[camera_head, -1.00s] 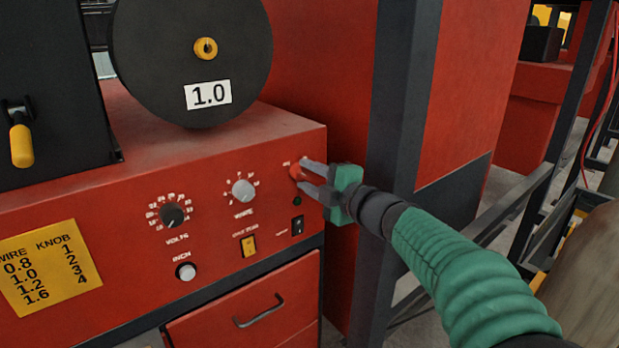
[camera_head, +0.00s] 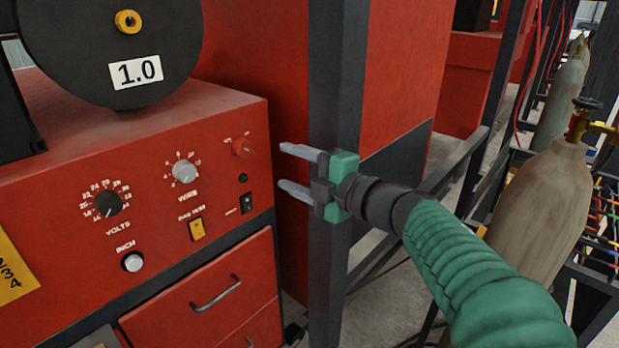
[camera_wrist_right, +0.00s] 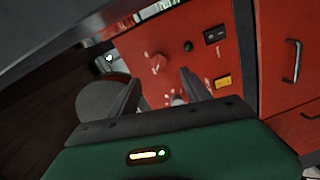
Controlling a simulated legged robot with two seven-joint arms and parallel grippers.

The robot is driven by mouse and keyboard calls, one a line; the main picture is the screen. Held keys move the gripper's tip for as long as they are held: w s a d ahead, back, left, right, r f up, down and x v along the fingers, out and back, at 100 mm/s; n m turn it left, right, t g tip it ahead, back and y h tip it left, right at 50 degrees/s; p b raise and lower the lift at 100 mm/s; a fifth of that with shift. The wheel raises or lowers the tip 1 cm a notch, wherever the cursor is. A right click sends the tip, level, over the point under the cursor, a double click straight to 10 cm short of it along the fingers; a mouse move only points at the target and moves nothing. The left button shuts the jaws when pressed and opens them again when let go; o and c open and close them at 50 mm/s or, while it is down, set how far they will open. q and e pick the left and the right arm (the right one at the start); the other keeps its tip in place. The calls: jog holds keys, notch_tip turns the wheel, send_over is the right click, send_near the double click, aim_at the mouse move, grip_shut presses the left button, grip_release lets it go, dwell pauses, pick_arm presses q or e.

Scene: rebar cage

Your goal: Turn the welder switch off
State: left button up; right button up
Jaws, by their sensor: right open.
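The red welder (camera_head: 60,150) stands at the left in the head view. At the right end of its front panel is a red rotary switch (camera_head: 243,147), which also shows in the right wrist view (camera_wrist_right: 158,62). Below it are a small dark button or lamp (camera_head: 243,178) and a black rocker switch (camera_head: 247,203). In the wrist view the rocker (camera_wrist_right: 215,35) lies at upper right. My right gripper (camera_head: 287,170) is open and empty, to the right of the red switch and apart from it. My left gripper is not in view.
The panel also carries a volts knob (camera_head: 108,204), a wire knob (camera_head: 185,171), a yellow switch (camera_head: 197,229) and a white inch button (camera_head: 133,262). A dark upright post (camera_head: 335,90) stands close behind my right gripper. A gas cylinder (camera_head: 540,205) stands at the right.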

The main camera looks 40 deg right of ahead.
jog(key=s+p, duration=0.5)
jog(key=shift+d, duration=0.2)
